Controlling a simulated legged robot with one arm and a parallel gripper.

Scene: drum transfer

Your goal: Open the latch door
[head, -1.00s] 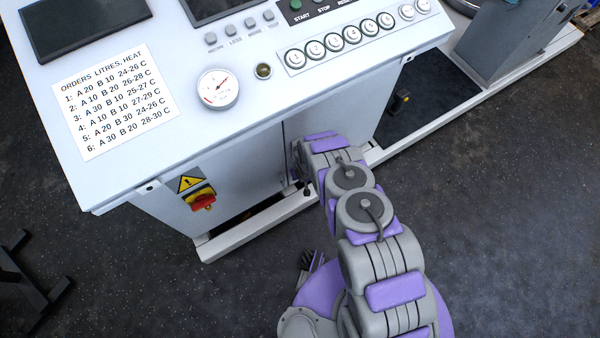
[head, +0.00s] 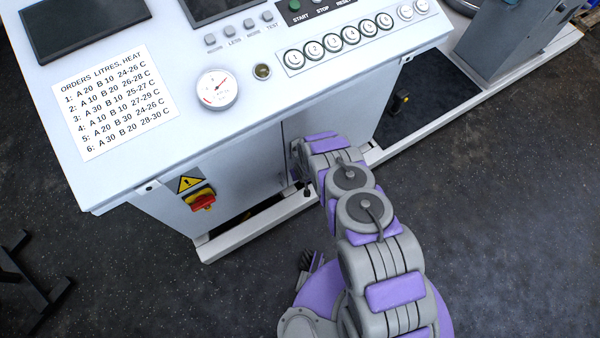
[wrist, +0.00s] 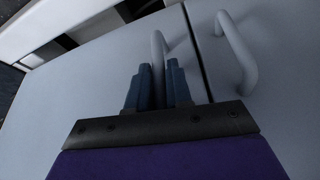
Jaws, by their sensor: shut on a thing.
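The cabinet door (head: 310,118) under the control panel shows in the head view, with my arm reaching to its front. In the wrist view there are two grey bar handles, one on each side of a door seam. My gripper (wrist: 158,80) is shut on the left handle (wrist: 158,46), its dark fingers on either side of the bar. The right handle (wrist: 238,50) stands free beside it. The door panels (wrist: 80,95) look closed, with only a thin seam between them. In the head view my own arm hides the gripper and the handles.
A red and yellow switch (head: 202,199) sits on the cabinet front at left. A white base rail (head: 255,226) runs along the floor below the cabinet. A black stand (head: 30,280) is at the lower left. The dark floor at right is clear.

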